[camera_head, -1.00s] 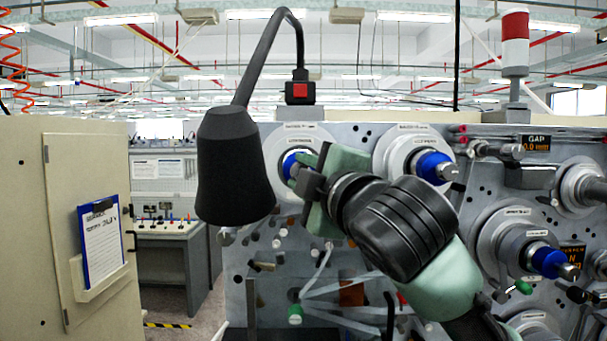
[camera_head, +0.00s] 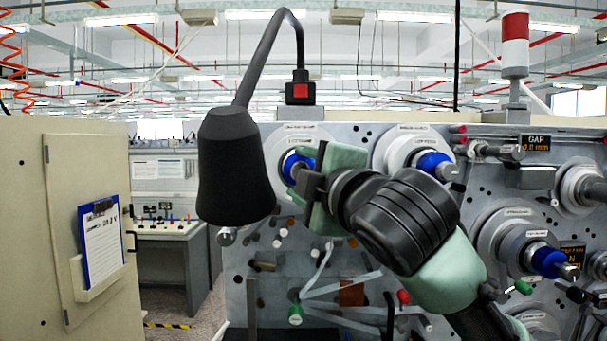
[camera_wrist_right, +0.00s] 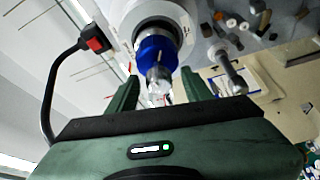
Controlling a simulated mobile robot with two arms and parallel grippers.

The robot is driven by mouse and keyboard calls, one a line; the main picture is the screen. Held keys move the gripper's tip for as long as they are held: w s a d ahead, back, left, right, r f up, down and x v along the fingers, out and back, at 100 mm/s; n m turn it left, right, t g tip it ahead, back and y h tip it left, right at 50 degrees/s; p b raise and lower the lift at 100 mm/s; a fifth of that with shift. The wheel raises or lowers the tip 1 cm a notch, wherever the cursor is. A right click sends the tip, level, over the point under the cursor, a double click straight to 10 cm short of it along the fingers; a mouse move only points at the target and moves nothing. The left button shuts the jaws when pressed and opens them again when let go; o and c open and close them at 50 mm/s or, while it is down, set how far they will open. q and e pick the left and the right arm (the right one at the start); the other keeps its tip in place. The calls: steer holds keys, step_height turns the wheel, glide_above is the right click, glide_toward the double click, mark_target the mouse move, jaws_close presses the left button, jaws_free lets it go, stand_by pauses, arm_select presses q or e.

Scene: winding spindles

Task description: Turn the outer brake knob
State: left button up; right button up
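A spindle with a blue collar (camera_head: 292,165) and a pale round flange (camera_head: 285,140) sits at the upper left of the machine face. My right gripper (camera_head: 308,172) is in front of it and hides part of it. In the right wrist view, the blue collar (camera_wrist_right: 155,52) and a silver metal end piece (camera_wrist_right: 158,80) lie between the two green fingers of the right gripper (camera_wrist_right: 159,88). The fingers are apart, with gaps on both sides. I cannot tell which part is the outer brake knob. My left gripper is not in view.
A black gooseneck lamp (camera_head: 235,165) hangs just left of my right gripper. Other blue-collared spindles (camera_head: 433,163) stand to the right. Small pegs and rollers (camera_head: 295,314) stick out below. A cream cabinet (camera_head: 90,170) with a clipboard stands at the left.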

steer(key=b+v, duration=0.4)
steer(key=v, duration=0.3)
steer(key=shift+s+d, duration=0.2)
steer(key=shift+s, duration=0.15)
steer(key=shift+f, duration=0.1)
